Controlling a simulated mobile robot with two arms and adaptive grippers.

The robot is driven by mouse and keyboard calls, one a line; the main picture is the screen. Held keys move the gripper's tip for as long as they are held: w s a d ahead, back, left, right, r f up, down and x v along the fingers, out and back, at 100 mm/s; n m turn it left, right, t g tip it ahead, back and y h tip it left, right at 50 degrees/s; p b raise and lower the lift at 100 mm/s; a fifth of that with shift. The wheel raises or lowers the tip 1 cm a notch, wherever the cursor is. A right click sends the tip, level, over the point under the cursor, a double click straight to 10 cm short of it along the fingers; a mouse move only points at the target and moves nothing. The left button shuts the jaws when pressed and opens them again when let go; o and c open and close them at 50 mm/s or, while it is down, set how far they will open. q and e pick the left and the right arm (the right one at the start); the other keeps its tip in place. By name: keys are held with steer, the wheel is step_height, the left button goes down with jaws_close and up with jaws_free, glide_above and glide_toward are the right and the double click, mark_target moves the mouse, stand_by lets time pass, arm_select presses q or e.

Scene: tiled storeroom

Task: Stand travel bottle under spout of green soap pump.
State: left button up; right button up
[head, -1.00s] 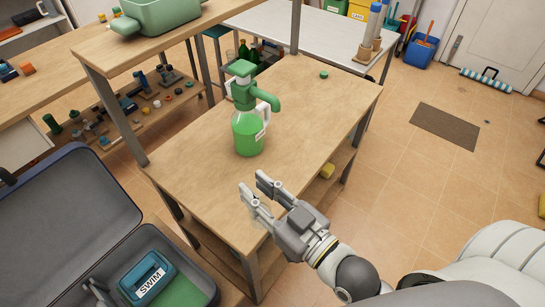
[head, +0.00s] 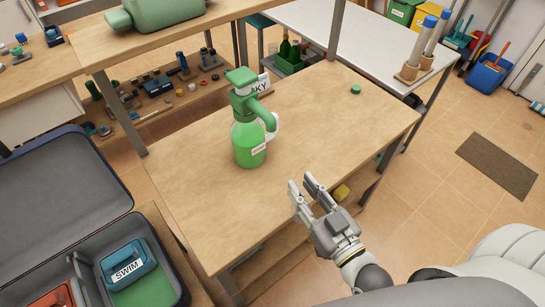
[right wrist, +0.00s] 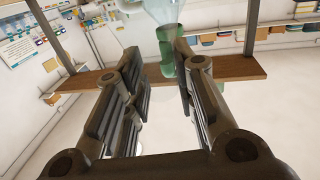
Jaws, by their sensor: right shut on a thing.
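The green soap pump (head: 249,143) stands upright on the wooden table, with green soap in its clear body. Its green spout points right and toward me. Its green pump top (right wrist: 166,48) seems to show, inverted, beyond the fingers in the right wrist view. My right gripper (head: 305,190) is right of and nearer than the pump, above the table's near right edge and apart from the pump. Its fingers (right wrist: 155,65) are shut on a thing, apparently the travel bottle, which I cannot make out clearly. My left gripper is not in view.
A small green cap (head: 356,90) lies on the table's far right. An open suitcase (head: 180,285) with a SWIM pouch (head: 127,268) is at the lower left. A shelf with a green container (head: 165,10) rises behind.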

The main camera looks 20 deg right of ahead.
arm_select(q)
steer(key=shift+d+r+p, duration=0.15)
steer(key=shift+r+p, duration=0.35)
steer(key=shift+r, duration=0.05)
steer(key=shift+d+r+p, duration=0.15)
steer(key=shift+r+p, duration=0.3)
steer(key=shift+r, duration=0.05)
arm_select(e)
steer(key=shift+w+a+f, duration=0.45)
steer(key=shift+w+f, duration=0.15)
steer(key=shift+w, duration=1.8)
steer(key=shift+w+a+f, duration=0.45)
steer(key=shift+w+f, duration=0.15)
steer(key=shift+w, duration=1.85)
steer(key=shift+w+a+f, duration=0.45)
steer(key=shift+w+f, duration=0.15)
steer(key=shift+w, duration=1.8)
steer(key=shift+f, duration=0.1)
steer(key=o, duration=1)
arm_select(q)
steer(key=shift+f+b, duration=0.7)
steer(key=shift+b, duration=0.05)
arm_select(e)
steer(key=s, duration=0.4)
steer(key=s+d, duration=0.1)
steer(key=s, duration=0.3)
steer(key=s+d, duration=0.1)
steer(key=s, duration=0.2)
steer(key=shift+s+d, duration=0.1)
steer(key=shift+s, duration=0.3)
